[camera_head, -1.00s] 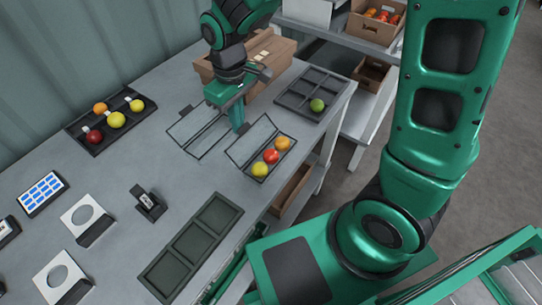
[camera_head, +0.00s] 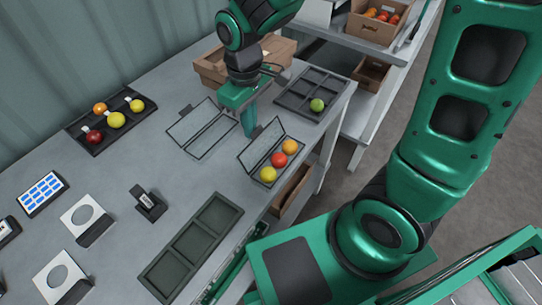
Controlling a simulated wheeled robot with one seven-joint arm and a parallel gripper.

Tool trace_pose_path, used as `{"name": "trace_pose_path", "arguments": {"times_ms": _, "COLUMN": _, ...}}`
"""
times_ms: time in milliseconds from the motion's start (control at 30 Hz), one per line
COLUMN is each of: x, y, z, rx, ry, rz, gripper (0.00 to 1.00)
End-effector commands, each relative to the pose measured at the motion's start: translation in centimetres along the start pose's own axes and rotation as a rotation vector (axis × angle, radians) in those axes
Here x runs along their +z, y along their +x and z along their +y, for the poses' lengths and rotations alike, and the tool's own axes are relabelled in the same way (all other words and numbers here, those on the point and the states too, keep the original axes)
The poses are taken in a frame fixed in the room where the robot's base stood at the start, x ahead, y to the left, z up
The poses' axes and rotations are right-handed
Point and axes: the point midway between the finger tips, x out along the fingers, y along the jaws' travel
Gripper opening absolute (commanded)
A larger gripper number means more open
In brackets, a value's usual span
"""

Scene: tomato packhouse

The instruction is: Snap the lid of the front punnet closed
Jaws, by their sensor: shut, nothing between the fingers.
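The front punnet (camera_head: 250,179) is a clear, dark-edged tray holding a yellow (camera_head: 268,174), a red (camera_head: 279,160) and an orange tomato (camera_head: 290,146). Its clear lid (camera_head: 261,140) is raised on the tray's far left side, standing steeply and not over the tomatoes. My gripper (camera_head: 249,131) is shut and empty, fingers pointing down, right behind the lid's upper edge. I cannot tell whether the fingertips touch the lid. A second punnet (camera_head: 214,147), empty with its lid open, lies to the left.
A dark compartment tray (camera_head: 302,108) with a green tomato stands at the right. An empty three-part tray (camera_head: 193,245) lies in front. A dark tray (camera_head: 97,143) with several fruits, a small black stand (camera_head: 147,202) and a cardboard box (camera_head: 213,68) are also on the table.

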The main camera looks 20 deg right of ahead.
Motion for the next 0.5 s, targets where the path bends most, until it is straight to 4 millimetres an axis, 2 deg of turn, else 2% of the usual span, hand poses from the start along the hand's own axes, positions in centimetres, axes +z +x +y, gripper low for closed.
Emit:
{"name": "trace_pose_path", "arguments": {"times_ms": 200, "x": 0.9, "y": -0.2, "z": 0.0, "rx": 0.0, "ry": 0.0, "rz": -0.001, "gripper": 0.0}}
{"name": "trace_pose_path", "arguments": {"times_ms": 500, "x": 1.3, "y": -0.3, "z": 0.0, "rx": 0.0, "ry": 0.0, "rz": -0.001, "gripper": 0.0}}
